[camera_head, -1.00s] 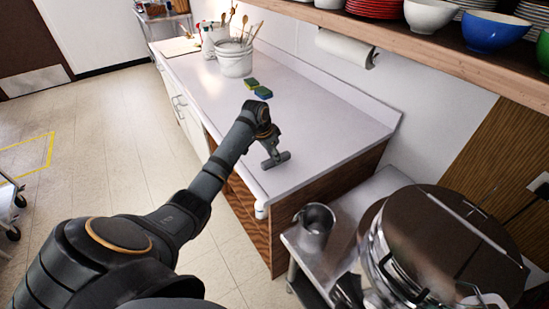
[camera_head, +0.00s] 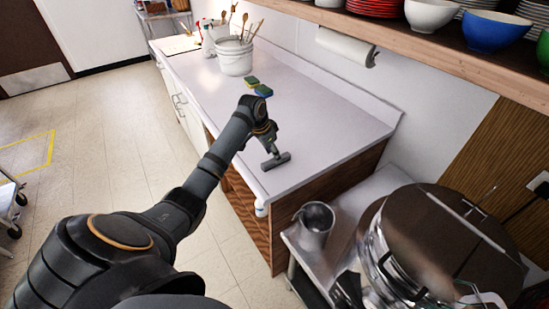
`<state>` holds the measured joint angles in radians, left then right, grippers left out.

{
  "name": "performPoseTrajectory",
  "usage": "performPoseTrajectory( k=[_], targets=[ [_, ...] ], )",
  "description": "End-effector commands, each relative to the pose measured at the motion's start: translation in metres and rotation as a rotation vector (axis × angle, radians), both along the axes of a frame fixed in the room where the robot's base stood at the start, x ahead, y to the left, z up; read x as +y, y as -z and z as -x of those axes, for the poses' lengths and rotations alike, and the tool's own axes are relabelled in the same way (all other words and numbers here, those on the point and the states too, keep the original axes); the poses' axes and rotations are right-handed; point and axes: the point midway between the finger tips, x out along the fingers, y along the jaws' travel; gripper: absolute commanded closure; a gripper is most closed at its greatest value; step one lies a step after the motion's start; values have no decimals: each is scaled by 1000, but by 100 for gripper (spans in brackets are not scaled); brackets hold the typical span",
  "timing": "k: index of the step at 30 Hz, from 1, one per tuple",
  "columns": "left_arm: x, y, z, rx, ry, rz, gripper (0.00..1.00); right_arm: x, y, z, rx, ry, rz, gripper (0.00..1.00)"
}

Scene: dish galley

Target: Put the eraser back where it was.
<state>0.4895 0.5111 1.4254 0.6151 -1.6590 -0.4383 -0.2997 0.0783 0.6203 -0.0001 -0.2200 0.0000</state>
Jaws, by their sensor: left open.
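The eraser (camera_head: 276,162) is a small dark grey bar near the front right part of the counter (camera_head: 310,140). It appears to lie on the countertop, close to the front edge. My left gripper (camera_head: 272,147) is open right at the eraser, on its far side in the picture. A finger overlaps the eraser's upper edge, and I cannot tell whether they touch. My right gripper does not show.
Two sponges (camera_head: 263,91) lie farther back on the counter, near a white crock (camera_head: 235,57) of utensils. A metal pitcher (camera_head: 315,222) stands on a lower steel surface at right. Bowls (camera_head: 493,31) sit on the shelf above. The counter's middle is clear.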

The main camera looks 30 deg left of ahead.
Motion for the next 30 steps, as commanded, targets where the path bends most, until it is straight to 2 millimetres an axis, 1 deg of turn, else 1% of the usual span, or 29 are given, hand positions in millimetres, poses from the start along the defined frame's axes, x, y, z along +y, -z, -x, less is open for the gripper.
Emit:
performPoseTrajectory(
  k=[1,6,9,12,17,30],
  targets=[
    [3,-11,2,-5,-1,-4,54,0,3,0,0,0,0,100],
    [7,-51,14,-5,-1,-4,54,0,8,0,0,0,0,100],
    [9,-68,19,-3,0,-1,54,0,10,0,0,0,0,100],
    [10,-79,22,-2,-2,-1,54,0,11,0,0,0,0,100],
    [10,-85,24,0,0,1,54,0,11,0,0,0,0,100],
    [10,-85,24,0,-1,1,54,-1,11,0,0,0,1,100]
  ],
)
